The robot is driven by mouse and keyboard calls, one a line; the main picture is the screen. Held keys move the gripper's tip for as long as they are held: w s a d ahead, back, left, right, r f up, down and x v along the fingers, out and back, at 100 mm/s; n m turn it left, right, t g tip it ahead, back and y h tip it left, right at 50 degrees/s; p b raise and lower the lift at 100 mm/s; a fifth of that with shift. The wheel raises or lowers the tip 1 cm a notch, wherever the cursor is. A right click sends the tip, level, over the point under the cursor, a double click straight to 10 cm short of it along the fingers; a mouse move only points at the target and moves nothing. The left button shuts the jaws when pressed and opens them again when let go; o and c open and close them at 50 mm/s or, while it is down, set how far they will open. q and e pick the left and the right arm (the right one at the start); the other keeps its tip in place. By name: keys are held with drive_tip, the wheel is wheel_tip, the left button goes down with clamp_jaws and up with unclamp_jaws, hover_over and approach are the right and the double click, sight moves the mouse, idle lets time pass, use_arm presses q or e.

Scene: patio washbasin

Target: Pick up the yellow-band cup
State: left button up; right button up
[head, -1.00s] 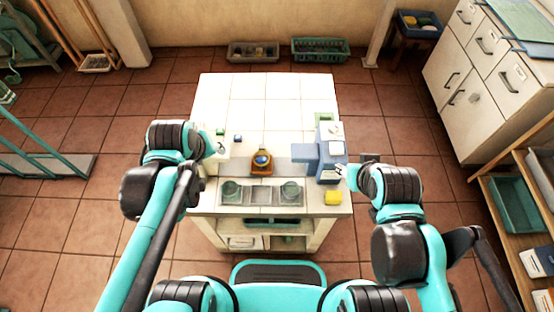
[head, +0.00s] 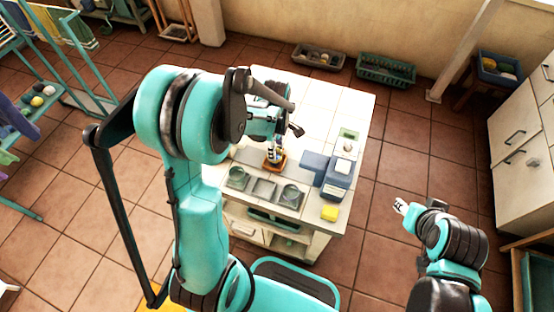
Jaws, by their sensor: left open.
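An orange-brown holder (head: 276,167) stands on the white tiled counter behind a grey tray. My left gripper (head: 275,152) is open and sits right above the holder, covering most of what is in it. I cannot tell whether it touches anything. Two grey-green cups sit in the tray, one at the left end (head: 237,178) and one at the right end (head: 290,195). No yellow band can be made out on either cup. My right gripper (head: 400,206) is off the counter's right side, empty, with its small fingertips seeming apart.
The grey tray (head: 263,188) lies along the counter's front. A blue box-like dispenser (head: 337,177) and a yellow block (head: 329,213) are on its right. The white counter (head: 350,105) is bare at the back right. Crates (head: 386,70) stand by the wall.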

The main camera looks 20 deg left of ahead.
sight(277, 163)
use_arm(q)
drive_tip(key=f+b, duration=0.2)
drive_tip(key=f, duration=0.3)
drive_tip(key=shift+a, duration=0.2)
drive_tip(key=shift+s, duration=0.1)
drive_tip(key=shift+r, duration=0.1)
drive_tip(key=c, duration=0.8)
drive_tip(key=shift+c, duration=0.2)
